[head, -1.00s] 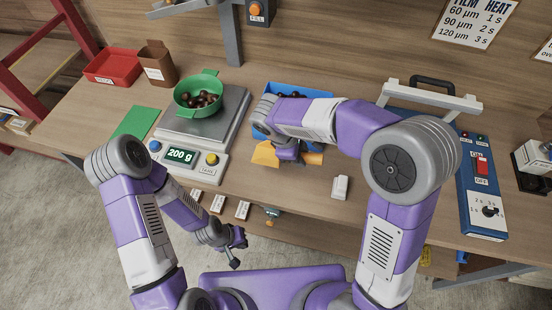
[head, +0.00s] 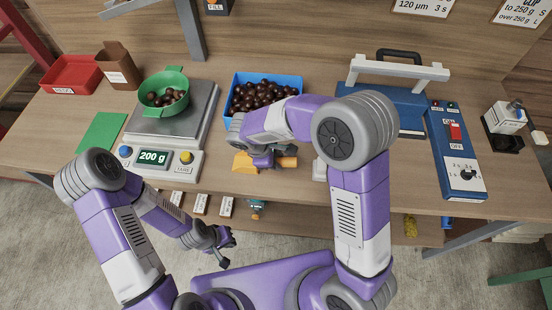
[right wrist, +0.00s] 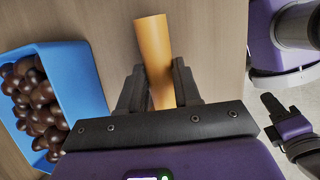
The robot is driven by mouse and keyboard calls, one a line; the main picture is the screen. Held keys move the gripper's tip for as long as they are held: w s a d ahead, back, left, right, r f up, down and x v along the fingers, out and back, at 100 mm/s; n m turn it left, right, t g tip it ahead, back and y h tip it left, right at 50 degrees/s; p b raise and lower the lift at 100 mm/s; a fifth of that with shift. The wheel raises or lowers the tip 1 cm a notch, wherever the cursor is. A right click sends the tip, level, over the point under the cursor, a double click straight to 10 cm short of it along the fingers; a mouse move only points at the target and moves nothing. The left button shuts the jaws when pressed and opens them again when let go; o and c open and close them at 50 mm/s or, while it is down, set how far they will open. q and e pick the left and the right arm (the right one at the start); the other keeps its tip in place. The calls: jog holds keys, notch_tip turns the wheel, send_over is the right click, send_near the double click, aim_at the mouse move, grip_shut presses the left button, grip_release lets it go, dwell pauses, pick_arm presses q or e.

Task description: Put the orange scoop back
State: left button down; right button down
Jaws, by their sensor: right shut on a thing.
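The orange scoop (head: 243,162) is in front of the blue crate (head: 231,103), which holds brown chestnuts. My right gripper (head: 264,158) is shut on the scoop's handle, whose end (head: 288,162) sticks out to the right. In the right wrist view the handle (right wrist: 153,50) lies between both fingers of my right gripper (right wrist: 160,85). The scoop's bowl is partly hidden by the gripper in the head view. I cannot tell whether the scoop touches the table. My left gripper (head: 222,248) is open and empty, low before the table's front edge.
A scale (head: 194,133) reading 200 g bears a green bowl (head: 163,104) with chestnuts. A red tray (head: 71,75), a brown box (head: 118,66) and a green mat (head: 100,132) are at left. A blue sealer (head: 396,103) and control box (head: 455,150) stand at right.

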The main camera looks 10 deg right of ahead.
jog(key=c, duration=0.8)
grip_release()
jog(key=shift+f, duration=0.15)
jog(key=shift+r, duration=0.2)
jog(key=p+v, duration=0.3)
jog(key=v, duration=0.9)
jog(key=shift+a, duration=0.1)
jog(key=shift+f, duration=0.1)
